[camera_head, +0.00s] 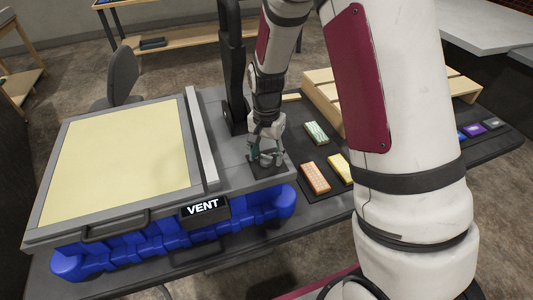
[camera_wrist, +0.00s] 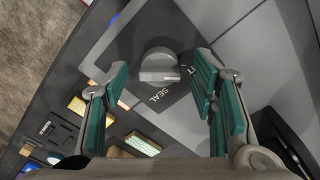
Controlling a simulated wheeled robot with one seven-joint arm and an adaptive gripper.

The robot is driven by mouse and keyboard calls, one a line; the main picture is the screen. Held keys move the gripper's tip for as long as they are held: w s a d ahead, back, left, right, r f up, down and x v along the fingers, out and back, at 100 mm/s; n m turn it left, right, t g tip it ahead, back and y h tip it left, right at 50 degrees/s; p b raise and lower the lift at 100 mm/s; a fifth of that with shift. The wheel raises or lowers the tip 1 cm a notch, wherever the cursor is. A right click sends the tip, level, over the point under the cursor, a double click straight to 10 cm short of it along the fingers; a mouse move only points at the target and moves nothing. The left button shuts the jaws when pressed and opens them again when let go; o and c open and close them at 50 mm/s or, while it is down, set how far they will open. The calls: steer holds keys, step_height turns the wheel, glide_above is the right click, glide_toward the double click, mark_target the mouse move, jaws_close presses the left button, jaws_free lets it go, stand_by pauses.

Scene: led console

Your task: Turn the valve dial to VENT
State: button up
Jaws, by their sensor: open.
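The valve dial (camera_wrist: 158,64) is a round grey knob with a raised bar, seen in the wrist view on a dark plate (camera_wrist: 130,48). The plate carries the word SEAL beside the dial and another word, partly hidden. My gripper (camera_wrist: 160,74) is open, with its green-padded fingers apart on either side of the dial; contact cannot be told. In the head view my gripper (camera_head: 266,154) points down over the right end of the console (camera_head: 225,158) and mostly hides the dial. A VENT sign (camera_head: 203,207) is on the console's front edge.
The console has a large pale-yellow panel (camera_head: 122,155) and a blue base (camera_head: 165,240). To its right, orange (camera_head: 315,178), yellow (camera_head: 340,168) and green (camera_head: 316,132) blocks lie on the dark table. A wooden crate (camera_head: 323,100) stands behind them. My arm covers part of the right side.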

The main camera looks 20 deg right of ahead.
mark_target(267, 156)
step_height(267, 156, up, 12)
stand_by(0.5)
steer(key=s+r+n+t, duration=0.35)
steer(key=s+r, duration=0.55)
steer(key=r, duration=0.3)
steer(key=s+r+n+t, duration=0.1)
steer(key=s+r+n, duration=0.1)
steer(key=s, duration=0.4)
steer(key=s+r+n+t, duration=0.1)
steer(key=s+r+n, duration=0.1)
steer(key=s, duration=0.5)
steer(key=shift+s+n, duration=0.3)
steer(key=shift+n, duration=0.35)
steer(key=shift+d+r, duration=0.1)
steer(key=shift+c, duration=0.4)
